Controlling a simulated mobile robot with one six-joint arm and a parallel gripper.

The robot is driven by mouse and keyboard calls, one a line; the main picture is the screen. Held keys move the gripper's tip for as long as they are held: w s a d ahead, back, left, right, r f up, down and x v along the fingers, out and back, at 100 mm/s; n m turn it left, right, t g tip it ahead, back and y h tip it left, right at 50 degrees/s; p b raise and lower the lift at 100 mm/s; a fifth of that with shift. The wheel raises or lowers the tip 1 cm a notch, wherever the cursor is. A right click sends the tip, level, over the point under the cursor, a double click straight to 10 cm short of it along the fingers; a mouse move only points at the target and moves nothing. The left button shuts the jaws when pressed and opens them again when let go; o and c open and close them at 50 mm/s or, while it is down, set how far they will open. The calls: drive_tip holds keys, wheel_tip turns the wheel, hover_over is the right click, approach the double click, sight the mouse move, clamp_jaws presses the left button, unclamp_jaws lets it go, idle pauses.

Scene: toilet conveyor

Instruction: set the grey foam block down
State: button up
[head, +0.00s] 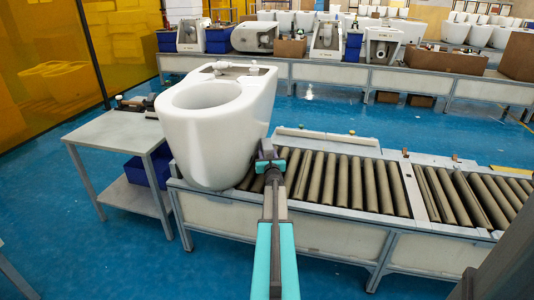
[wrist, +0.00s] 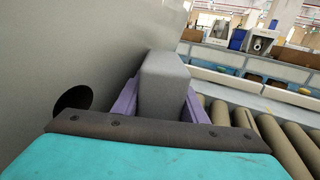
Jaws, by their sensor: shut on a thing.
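The grey foam block (wrist: 165,85) stands between the purple fingers of my gripper (wrist: 161,100) in the wrist view. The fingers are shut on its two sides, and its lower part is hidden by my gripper. In the head view my gripper (head: 269,160) is over the near left part of the roller conveyor (head: 335,180), just right of the white toilet bowl (head: 225,130). The block is hardly discernible there. In the wrist view the toilet's side (wrist: 75,50), with a dark round hole, is close to the block's left; I cannot tell whether they touch.
The conveyor rollers are bare to the right of my gripper. A grey side table (head: 115,135) with tools stands left of the toilet. A long bench (head: 345,75) with toilet parts and bins runs across the back. Blue floor lies between.

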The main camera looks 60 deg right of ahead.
drive_tip(key=shift+f, duration=0.15)
drive_tip(key=o, duration=0.7)
drive_tip(key=shift+o, duration=0.2)
drive_tip(key=shift+r, duration=0.3)
drive_tip(key=shift+s+a+f, duration=0.1)
drive_tip(key=shift+s+a, duration=0.15)
drive_tip(key=shift+v, duration=5.7)
